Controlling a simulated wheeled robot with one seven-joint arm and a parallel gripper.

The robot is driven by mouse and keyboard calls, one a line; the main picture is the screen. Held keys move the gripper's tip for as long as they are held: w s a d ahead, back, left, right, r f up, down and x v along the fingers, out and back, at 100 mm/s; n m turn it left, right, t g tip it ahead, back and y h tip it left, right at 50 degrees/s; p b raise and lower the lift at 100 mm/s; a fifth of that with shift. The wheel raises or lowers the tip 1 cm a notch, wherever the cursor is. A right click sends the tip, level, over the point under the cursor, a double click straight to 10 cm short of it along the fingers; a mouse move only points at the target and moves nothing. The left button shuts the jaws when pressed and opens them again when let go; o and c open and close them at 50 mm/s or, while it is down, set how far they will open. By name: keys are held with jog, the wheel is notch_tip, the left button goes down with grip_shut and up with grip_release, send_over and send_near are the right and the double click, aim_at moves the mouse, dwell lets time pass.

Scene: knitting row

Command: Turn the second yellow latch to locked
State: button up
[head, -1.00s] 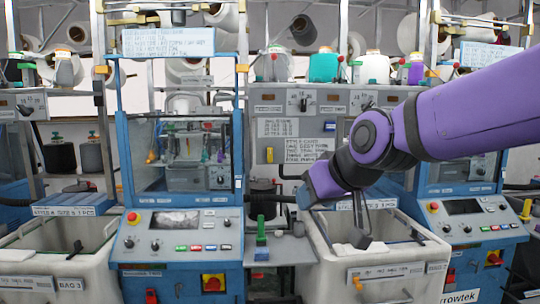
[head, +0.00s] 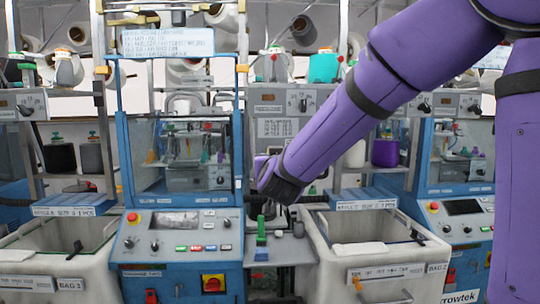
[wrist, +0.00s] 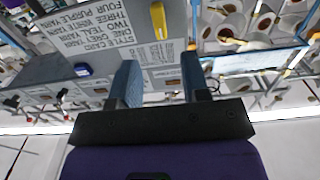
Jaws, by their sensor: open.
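A yellow latch (wrist: 158,20) shows at the top of the wrist view, on a grey panel beside the printed style card (wrist: 95,33). Its handle lies along the picture's vertical. My gripper (wrist: 158,82) is open and empty, with its two grey-blue fingers apart below the latch in that picture and not touching it. In the head view my purple wrist covers the panel spot beside the card, so the latch and fingertips are hidden there. I cannot tell which latch counts as the second.
Two blue machines with control panels (head: 182,243) stand left and right. White bins (head: 60,262) and (head: 372,272) stand at the front. A small shelf with a green part (head: 261,229) lies below my wrist. Cones of yarn (head: 325,66) line the rack above.

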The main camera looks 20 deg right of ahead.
jog(key=x, duration=1)
grip_shut()
